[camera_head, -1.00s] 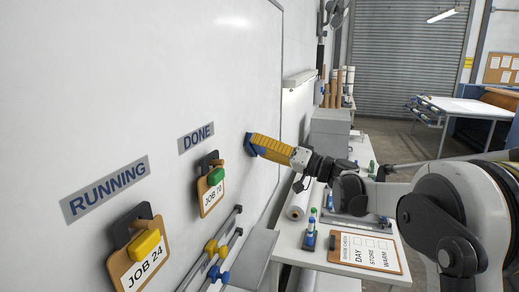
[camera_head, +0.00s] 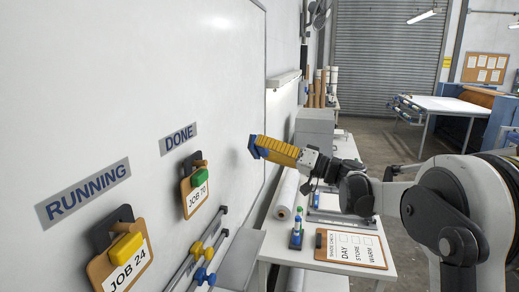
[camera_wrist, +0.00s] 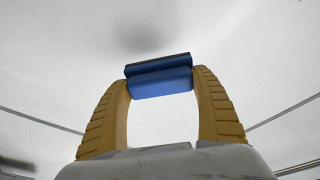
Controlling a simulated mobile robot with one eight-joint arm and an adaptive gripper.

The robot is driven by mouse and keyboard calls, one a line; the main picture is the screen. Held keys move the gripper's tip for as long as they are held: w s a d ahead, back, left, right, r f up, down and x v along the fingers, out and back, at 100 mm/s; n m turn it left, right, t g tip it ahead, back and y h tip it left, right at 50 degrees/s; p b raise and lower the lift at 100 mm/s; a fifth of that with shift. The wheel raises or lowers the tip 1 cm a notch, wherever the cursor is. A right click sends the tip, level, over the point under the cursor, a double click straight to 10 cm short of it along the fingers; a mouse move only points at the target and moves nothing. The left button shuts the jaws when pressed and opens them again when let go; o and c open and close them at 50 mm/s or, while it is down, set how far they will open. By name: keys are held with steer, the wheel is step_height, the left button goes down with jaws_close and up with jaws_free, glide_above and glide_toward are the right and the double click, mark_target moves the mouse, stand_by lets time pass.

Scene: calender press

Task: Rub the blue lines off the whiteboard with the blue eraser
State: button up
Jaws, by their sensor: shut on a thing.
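The whiteboard (camera_head: 110,80) fills the left of the head view and the background of the wrist view (camera_wrist: 250,55). I see no blue lines on the parts of it in view. My gripper (camera_head: 262,148) has yellow ribbed fingers and is at the right part of the board, right of the DONE label. It is shut on the blue eraser (camera_head: 254,146). In the wrist view the eraser (camera_wrist: 160,82) lies crosswise between the two fingertips, its dark face toward the board. I cannot tell whether it touches the board.
RUNNING (camera_head: 83,193) and DONE (camera_head: 179,139) labels are on the board, with clipboards (camera_head: 122,261) below them. Rails with yellow and blue clamps (camera_head: 203,256) are at lower centre. A table (camera_head: 280,240) with markers and a checklist board (camera_head: 352,249) stands below my arm.

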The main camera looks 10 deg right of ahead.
steer(key=v, duration=0.2)
steer(key=shift+d+r, duration=0.1)
steer(key=shift+d, duration=0.4)
stand_by(0.5)
